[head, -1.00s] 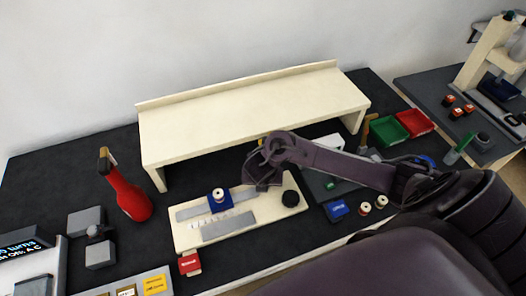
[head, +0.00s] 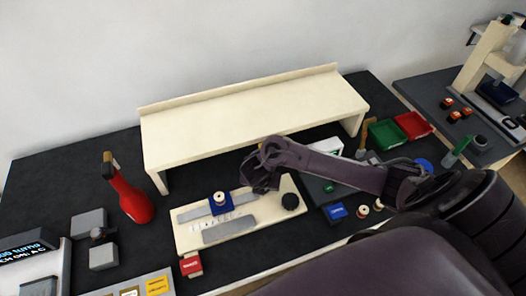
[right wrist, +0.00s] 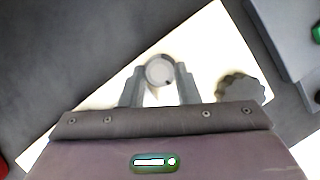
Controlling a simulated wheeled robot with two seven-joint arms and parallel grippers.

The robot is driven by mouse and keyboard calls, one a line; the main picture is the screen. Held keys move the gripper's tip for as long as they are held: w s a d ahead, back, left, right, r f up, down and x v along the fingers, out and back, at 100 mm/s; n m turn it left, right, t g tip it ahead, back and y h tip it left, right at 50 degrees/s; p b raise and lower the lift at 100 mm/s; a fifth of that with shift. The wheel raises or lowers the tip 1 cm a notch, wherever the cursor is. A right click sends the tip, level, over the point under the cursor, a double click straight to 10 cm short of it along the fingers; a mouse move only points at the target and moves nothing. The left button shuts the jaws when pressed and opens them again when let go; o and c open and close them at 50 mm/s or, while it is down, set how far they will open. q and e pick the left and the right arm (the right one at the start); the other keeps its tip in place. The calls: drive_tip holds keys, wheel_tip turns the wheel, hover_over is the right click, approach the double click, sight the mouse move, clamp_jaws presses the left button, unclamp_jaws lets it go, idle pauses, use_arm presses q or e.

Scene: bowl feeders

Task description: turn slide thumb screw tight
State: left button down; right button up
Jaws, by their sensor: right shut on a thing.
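The fixture is a cream base plate (head: 184,241) with grey rails, a scale and a blue slide (head: 221,207) topped by a white round knob. In the head view my right gripper (head: 260,187) is low over the plate, between the blue slide and a black knob (head: 290,201). In the right wrist view its two fingers (right wrist: 160,90) stand on either side of a small round silver-grey screw head (right wrist: 160,70) and are shut on it. The gripper hides this screw in the head view. My left gripper is not in view.
A cream shelf (head: 250,108) stands behind the plate. A red bottle (head: 130,199) is at left, and a red tag block (head: 191,265) is at the plate's front. A grey tray with small parts, a blue block (head: 337,211) and green (head: 386,134) and red (head: 412,123) bins lie right.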

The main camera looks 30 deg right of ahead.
drive_tip(key=o, duration=1)
drive_tip(key=shift+c, duration=0.2)
drive_tip(key=shift+a+r, duration=0.1)
drive_tip(key=p+v, duration=0.3)
drive_tip(key=v, duration=0.4)
drive_tip(key=shift+s+r+p, duration=0.2)
drive_tip(key=shift+r+p, duration=0.05)
drive_tip(key=shift+p, duration=0.15)
drive_tip(key=shift+a, duration=0.1)
